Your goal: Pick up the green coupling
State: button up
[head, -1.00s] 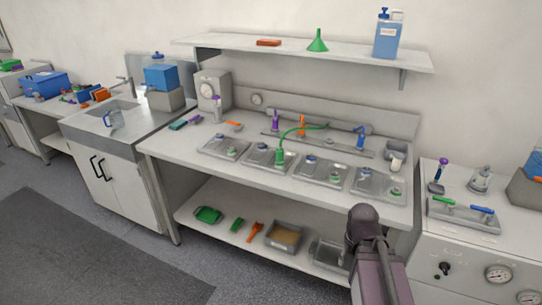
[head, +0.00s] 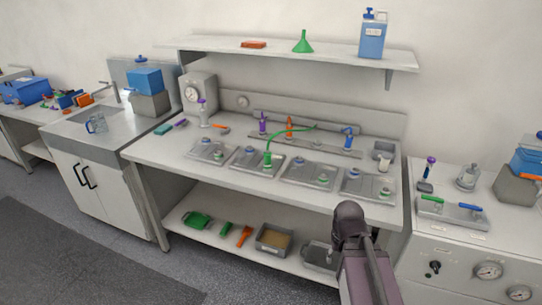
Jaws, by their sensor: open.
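A green coupling (head: 267,159) stands upright on the bench, at the second metal tray from the left. A thin green hose (head: 290,129) arches from its top toward the back right. In the head view only part of my arm shows at the bottom right, in front of the bench. My gripper is not in view, so its place relative to the coupling cannot be told.
The bench (head: 150,150) holds several metal trays with small fittings, plus a purple, an orange and a blue fitting behind. A shelf (head: 340,55) hangs above with a green funnel (head: 302,43) and a blue bottle (head: 372,38). A sink counter (head: 75,130) stands left.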

aim_at(266, 154)
jog(key=i, duration=0.9)
jog(key=u, duration=0.05)
